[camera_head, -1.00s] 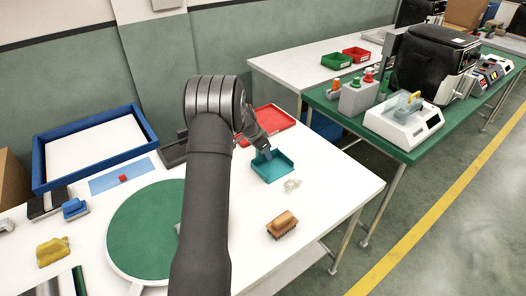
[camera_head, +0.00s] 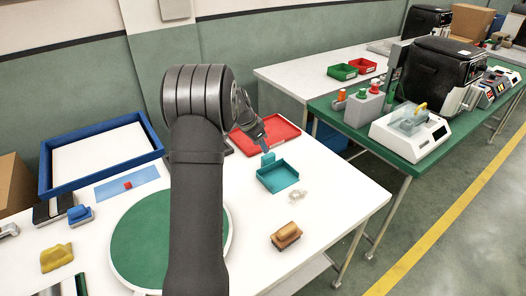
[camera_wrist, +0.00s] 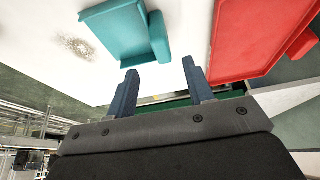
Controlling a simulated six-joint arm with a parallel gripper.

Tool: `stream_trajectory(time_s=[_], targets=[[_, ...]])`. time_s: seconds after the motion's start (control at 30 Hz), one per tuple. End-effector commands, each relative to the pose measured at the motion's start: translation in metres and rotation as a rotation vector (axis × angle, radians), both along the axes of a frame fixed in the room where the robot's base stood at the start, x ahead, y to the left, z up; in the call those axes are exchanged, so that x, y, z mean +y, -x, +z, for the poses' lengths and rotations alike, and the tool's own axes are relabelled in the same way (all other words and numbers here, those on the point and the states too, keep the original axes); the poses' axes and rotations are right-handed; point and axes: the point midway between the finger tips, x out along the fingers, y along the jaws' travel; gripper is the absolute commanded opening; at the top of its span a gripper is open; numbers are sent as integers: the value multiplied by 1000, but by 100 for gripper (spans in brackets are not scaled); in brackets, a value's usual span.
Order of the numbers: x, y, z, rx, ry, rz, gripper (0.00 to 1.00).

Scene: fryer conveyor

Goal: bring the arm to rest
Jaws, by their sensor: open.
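My arm reaches over the white table in the head view. My gripper (camera_head: 265,147) is above the table near the back edge of a teal tray (camera_head: 281,186). In the wrist view my gripper (camera_wrist: 157,88) shows two blue-grey fingers spread apart with nothing between them. The teal tray (camera_wrist: 113,27) lies beyond the left finger there, and a red tray (camera_wrist: 245,40) lies beyond the right one. I cannot tell the exact gap between the fingertips and the teal tray.
The red tray (camera_head: 284,131) lies behind the teal one. A pale crumb pile (camera_head: 298,196) and a wooden brush (camera_head: 286,236) lie in front. A green disc (camera_head: 135,236) and a blue-rimmed tray (camera_head: 98,192) are at left. A green table (camera_head: 400,146) with a fryer stands at right.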

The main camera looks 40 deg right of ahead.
Motion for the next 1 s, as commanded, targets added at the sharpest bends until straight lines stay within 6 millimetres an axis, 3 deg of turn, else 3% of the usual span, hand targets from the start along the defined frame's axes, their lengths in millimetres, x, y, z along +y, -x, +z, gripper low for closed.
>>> stream_trajectory(time_s=[0.2,0.57,1.0], targets=[[3,0,8,1,0,0,48],[1,0,2,2,-1,-1,48],[-29,1,-70,3,-2,-1,48]])
